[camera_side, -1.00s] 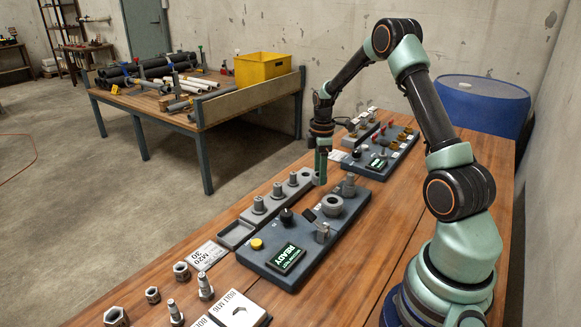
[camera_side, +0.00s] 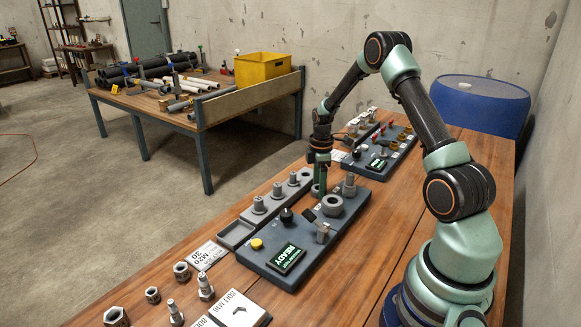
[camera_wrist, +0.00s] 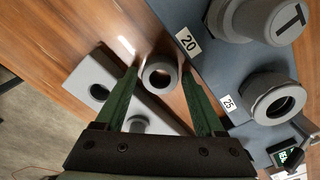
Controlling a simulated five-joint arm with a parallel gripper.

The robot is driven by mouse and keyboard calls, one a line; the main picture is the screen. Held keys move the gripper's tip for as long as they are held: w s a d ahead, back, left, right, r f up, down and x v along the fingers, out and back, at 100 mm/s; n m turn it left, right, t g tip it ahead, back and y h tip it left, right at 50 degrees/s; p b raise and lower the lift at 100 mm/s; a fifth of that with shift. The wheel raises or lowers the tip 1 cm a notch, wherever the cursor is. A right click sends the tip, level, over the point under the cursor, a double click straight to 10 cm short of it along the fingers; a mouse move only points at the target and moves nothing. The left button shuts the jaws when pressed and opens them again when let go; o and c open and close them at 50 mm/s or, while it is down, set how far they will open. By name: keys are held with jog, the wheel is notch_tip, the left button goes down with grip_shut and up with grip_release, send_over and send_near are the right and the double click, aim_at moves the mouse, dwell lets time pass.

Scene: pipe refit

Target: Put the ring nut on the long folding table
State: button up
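A grey ring nut (camera_wrist: 160,75) with a dark hole shows between the two green fingers of my gripper (camera_wrist: 161,72) in the wrist view, with a narrow gap at each side. Brown wood of the long folding table (camera_wrist: 220,18) shows around it, between a grey block and a blue-grey panel. In the side view, the ring nut (camera_side: 316,190) is low beside the fingertips of my gripper (camera_side: 321,188), partly covered. The table (camera_side: 392,240) runs beneath my arm. My gripper is open around the nut. I cannot tell how firmly the nut rests on the wood.
A grey block (camera_side: 250,217) with several bolts stands left of the nut. The panel (camera_side: 318,245) labelled 20 and 25, with collars, knobs and a READY screen, stands right. Loose nuts and bolts lie in front. Bare wood is free right of the panel.

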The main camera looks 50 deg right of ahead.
jog(key=shift+r, duration=0.1)
notch_tip(320, 180, up, 12)
jog(key=s+a+r+m+t, duration=0.2)
jog(key=a+r+m, duration=0.2)
jog(key=a+r, duration=0.8)
jog(key=s+a+m+t, duration=0.3)
jog(key=s+a+m, duration=0.2)
jog(key=s+a, duration=0.4)
jog(key=a, duration=0.5)
jog(key=shift+t, duration=0.3)
